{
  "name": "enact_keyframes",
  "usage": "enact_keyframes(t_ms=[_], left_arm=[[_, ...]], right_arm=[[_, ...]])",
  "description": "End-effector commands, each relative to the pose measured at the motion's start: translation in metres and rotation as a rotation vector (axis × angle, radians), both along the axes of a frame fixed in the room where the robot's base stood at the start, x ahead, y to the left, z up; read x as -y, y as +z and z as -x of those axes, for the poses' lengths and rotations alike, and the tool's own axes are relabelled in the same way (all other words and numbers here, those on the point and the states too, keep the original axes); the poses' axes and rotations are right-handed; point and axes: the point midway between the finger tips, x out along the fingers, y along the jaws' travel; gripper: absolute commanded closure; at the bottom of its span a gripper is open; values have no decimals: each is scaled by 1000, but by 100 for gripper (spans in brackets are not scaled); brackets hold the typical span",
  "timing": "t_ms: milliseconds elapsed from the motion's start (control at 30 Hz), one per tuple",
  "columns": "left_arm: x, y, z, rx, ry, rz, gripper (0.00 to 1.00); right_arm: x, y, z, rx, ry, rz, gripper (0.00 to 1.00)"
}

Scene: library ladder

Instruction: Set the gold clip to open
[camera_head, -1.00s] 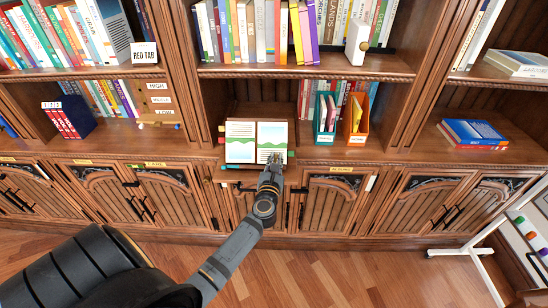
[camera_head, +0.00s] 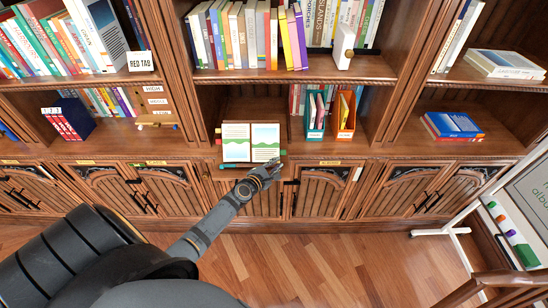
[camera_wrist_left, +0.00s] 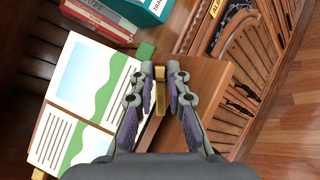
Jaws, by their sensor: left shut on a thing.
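The gold clip (camera_wrist_left: 160,88) shows in the left wrist view between the two fingertips of my left gripper (camera_wrist_left: 160,80), which is shut on it. The clip is at the edge of a wooden bookstand (camera_wrist_left: 193,78), beside an open book (camera_wrist_left: 75,95) with green landscape pictures. In the head view my left gripper (camera_head: 270,170) is at the lower right of the book (camera_head: 236,142), and the clip is hidden or too small to make out. How far open the clip is cannot be told. My right gripper is not in view.
A green tab (camera_wrist_left: 146,50) sticks out beside the book. Teal (camera_head: 315,120) and orange (camera_head: 346,115) holders stand on the shelf right of the bookstand. Cabinet doors (camera_head: 318,190) lie below. A white-framed board (camera_head: 525,200) stands at the right. The floor (camera_head: 310,260) in front is clear.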

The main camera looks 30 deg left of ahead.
Motion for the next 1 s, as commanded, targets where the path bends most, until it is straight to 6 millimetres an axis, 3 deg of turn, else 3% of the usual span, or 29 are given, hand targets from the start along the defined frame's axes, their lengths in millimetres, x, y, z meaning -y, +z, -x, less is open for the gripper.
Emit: enact_keyframes(t_ms=[100, 400, 1000], left_arm=[[2, 3, 0, -44, -59, -72, 100], [5, -5, 3, -137, -183, -223, 100], [8, -13, 6, -199, -269, -325, 100]], right_arm=[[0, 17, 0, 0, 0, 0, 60], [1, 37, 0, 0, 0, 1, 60], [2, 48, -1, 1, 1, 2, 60]])
